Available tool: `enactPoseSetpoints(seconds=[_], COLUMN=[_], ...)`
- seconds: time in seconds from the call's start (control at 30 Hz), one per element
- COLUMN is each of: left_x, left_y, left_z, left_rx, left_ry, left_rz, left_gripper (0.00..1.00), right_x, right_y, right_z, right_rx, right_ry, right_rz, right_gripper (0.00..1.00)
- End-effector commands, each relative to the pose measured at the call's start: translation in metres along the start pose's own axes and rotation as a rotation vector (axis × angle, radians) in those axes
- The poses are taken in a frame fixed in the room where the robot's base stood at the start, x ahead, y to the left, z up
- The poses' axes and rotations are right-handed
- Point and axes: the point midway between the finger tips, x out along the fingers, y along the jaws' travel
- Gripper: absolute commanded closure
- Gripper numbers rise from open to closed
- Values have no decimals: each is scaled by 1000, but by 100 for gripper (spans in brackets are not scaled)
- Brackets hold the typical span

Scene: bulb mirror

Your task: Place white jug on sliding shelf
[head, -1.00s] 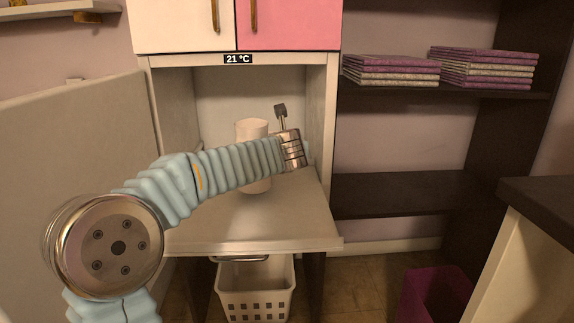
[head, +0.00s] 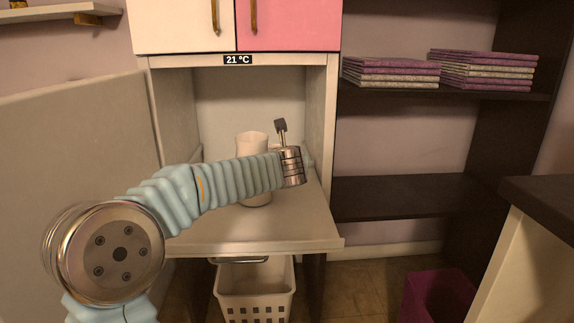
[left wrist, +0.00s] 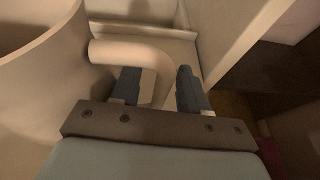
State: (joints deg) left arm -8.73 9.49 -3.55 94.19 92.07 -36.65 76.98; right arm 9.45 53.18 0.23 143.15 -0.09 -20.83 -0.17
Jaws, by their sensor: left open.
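The white jug (head: 252,143) stands upright on the pull-out shelf (head: 250,232) of the cabinet niche; my left arm crosses in front of its middle. The jug's wall also shows at the left of the left wrist view (left wrist: 40,75). Its curved handle (left wrist: 135,53) reaches right and bends down between the two fingers of my left gripper (left wrist: 158,78). The fingers are apart, one on each side of the handle. My right gripper is not in view.
The niche has side walls left and right, with cupboard doors (head: 185,25) above. A white basket (head: 255,291) stands below the shelf. Dark shelves (head: 400,195) with folded cloths (head: 391,72) are at the right. A dark counter (head: 545,207) is at the right edge.

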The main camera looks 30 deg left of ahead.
Motion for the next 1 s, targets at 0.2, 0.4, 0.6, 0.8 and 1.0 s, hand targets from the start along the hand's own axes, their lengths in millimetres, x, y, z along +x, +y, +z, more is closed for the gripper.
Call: enactPoseSetpoints(seconds=[0.2,0.4,0.6,0.8,1.0], left_x=[-24,-72,-107,-121,-121], left_y=[0,0,0,0,0], left_z=[2,2,2,1,1], left_rx=[-2,-2,-1,0,0], left_ry=[-2,-3,-2,0,0], left_rz=[-2,-2,-2,-1,0], left_gripper=[55,55,55,55,55], right_x=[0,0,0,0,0], right_y=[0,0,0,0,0], right_z=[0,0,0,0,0], right_rx=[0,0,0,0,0], right_ry=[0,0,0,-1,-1], right_rz=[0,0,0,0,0], right_gripper=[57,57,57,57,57])
